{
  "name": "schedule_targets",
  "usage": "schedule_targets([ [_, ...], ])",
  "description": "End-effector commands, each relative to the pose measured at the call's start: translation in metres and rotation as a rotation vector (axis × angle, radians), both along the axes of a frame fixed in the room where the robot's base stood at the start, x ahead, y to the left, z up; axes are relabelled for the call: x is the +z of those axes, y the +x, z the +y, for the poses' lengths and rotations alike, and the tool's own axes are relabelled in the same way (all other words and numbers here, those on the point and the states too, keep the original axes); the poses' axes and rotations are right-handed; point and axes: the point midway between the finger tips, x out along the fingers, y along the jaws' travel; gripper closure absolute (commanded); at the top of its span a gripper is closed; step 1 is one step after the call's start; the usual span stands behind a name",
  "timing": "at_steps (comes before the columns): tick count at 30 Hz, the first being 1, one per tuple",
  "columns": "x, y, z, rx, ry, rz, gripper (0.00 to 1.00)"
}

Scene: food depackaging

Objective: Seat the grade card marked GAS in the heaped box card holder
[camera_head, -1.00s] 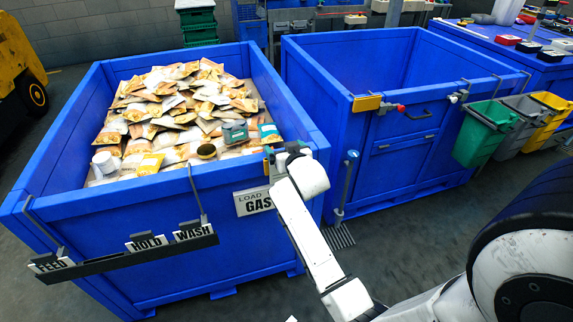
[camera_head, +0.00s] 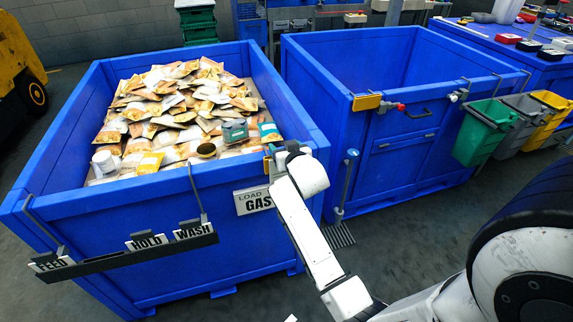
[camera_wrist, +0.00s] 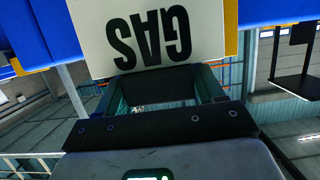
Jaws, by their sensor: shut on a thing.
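The white GAS card (camera_wrist: 150,35) fills the top of the wrist view, its lettering upside down there. My gripper (camera_wrist: 163,78) is shut on it at the card's near edge. The heaped box (camera_head: 120,220) is blue and full of pouches. I cannot tell whether the card touches or sits in the holder, whose outline is unclear.
An empty blue box (camera_head: 400,150) stands to the right. Green (camera_head: 480,140), grey and yellow bins hang on its side.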

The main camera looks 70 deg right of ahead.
Motion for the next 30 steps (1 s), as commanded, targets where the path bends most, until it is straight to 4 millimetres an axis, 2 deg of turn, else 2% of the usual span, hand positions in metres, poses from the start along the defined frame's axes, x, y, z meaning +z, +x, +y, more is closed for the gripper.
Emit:
schedule_targets([
  [1, 0.000, 0.000, 0.000, 0.000, -0.001, -0.001, 0.78],
  [3, 0.000, 0.000, 0.000, 0.000, -0.001, -0.001, 0.85],
  [11, 0.002, -0.001, 0.002, 0.000, -0.001, -0.001, 0.85],
  [17, 0.015, -0.009, 0.012, 0.001, -0.001, -0.002, 0.85],
  [30, 0.059, -0.066, 0.078, 0.003, -0.001, 0.001, 0.85],
])
